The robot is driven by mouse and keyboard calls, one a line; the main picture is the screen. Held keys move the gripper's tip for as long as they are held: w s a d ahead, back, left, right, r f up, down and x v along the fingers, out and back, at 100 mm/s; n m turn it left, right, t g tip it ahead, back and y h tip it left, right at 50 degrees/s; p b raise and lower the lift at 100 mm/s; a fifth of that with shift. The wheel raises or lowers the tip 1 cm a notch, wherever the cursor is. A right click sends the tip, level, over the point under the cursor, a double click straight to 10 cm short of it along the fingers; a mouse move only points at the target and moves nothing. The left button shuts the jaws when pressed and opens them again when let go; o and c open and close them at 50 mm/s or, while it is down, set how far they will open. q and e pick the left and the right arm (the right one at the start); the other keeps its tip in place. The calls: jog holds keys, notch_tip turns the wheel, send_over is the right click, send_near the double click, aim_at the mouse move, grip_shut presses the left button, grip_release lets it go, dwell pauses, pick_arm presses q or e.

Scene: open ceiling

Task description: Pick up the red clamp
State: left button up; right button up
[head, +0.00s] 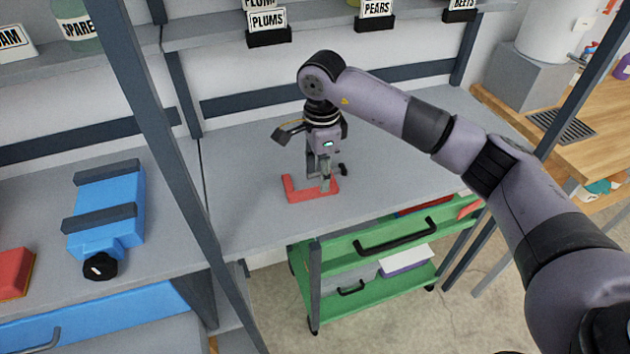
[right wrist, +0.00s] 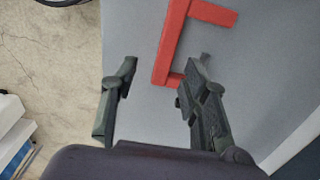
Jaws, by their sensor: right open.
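The red clamp (head: 300,196) is a flat, C-shaped piece lying on the grey shelf top (head: 245,220), close to its front edge. My right gripper (head: 330,180) points down at the clamp's right end in the head view. In the right wrist view the clamp (right wrist: 171,45) lies ahead of the fingers, its long bar between the lines of the two fingertips. The right gripper (right wrist: 165,68) is open, with nothing held between its fingers. The right finger partly covers one short arm of the clamp. My left gripper is not in view.
A grey upright post (head: 165,160) stands left of the clamp. A blue device (head: 110,210) and a red box (head: 15,270) lie further left. A green cart (head: 385,300) stands below the front edge. The shelf around the clamp is clear.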

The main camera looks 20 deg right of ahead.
aim_at(316, 189)
jog(key=f, duration=0.1)
jog(key=f+p, duration=0.1)
jog(key=f, duration=0.2)
jog(key=shift+w+a+f+p, duration=0.1)
jog(key=shift+w+a+p, duration=0.25)
jog(key=shift+f, duration=0.55)
jog(key=shift+c, duration=0.6)
grip_shut()
